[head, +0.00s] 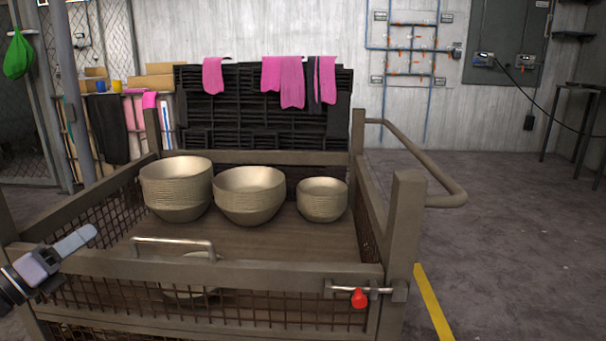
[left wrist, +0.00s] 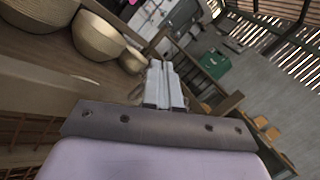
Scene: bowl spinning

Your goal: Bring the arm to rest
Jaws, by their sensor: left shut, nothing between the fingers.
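My left gripper (head: 82,238) is at the left of the head view, in front of the cart's front left part. Its fingers are together with nothing between them. In the left wrist view the shut fingers (left wrist: 163,84) point away from the camera, apart from the bowls. Another bowl (head: 186,277) sits low behind the front rail, partly hidden. My right gripper does not show.
The brown cart (head: 270,270) has mesh sides, a front handle (head: 175,242) and a red-knobbed latch (head: 359,298). A side rail (head: 420,160) juts out on the right. Black crates (head: 262,120) with pink cloths stand behind. The floor (head: 510,230) at right is clear.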

